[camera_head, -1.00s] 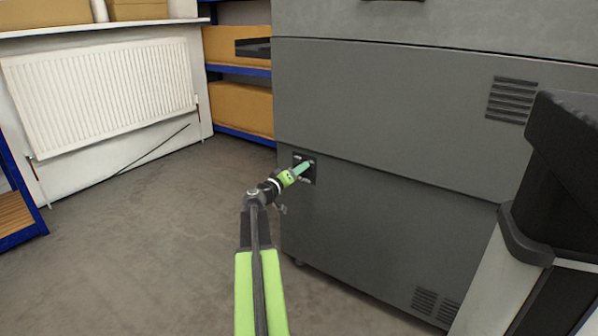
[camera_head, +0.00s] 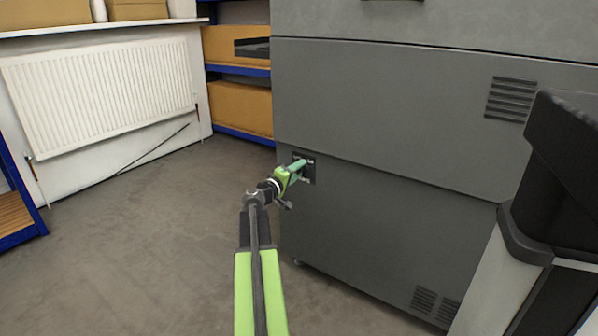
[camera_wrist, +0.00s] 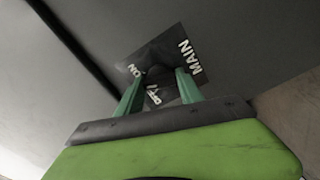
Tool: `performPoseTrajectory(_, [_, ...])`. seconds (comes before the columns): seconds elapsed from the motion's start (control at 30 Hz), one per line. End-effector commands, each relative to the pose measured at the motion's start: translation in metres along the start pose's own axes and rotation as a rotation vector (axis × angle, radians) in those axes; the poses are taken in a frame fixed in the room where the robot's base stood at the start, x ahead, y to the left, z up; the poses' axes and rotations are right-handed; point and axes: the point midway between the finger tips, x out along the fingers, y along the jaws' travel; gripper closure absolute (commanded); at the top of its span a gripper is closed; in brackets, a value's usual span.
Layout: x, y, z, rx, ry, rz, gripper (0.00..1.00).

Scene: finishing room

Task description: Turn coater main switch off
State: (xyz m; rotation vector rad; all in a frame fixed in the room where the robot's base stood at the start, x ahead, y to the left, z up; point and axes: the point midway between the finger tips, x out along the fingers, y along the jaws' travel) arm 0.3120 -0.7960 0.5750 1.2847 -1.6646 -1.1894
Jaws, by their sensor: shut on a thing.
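The coater is the large grey cabinet (camera_head: 390,120). Its main switch sits on a small dark plate (camera_head: 309,170) low on the cabinet's left part. In the wrist view the plate (camera_wrist: 165,50) reads MAIN, ON and OFF, and appears tilted. My gripper (camera_head: 303,166) is at the plate. In the wrist view its two green fingers (camera_wrist: 158,88) stand either side of the dark switch knob (camera_wrist: 158,75) and are shut on it. The knob is dark and partly hidden, so its exact setting is hard to read.
A black-topped bin or post (camera_head: 565,150) stands close on the right. A white radiator (camera_head: 105,90) and blue shelving with boxes (camera_head: 240,107) are at the left and back. The floor (camera_head: 150,240) at left is clear.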

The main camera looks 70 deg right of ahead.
Motion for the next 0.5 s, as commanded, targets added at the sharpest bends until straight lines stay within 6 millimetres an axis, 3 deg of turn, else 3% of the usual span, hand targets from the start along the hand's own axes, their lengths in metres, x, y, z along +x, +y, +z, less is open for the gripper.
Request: performPoseTrajectory(0.5, [-0.0015, -0.0015, -0.0002, -0.488, 0.001, -0.002, 0.97])
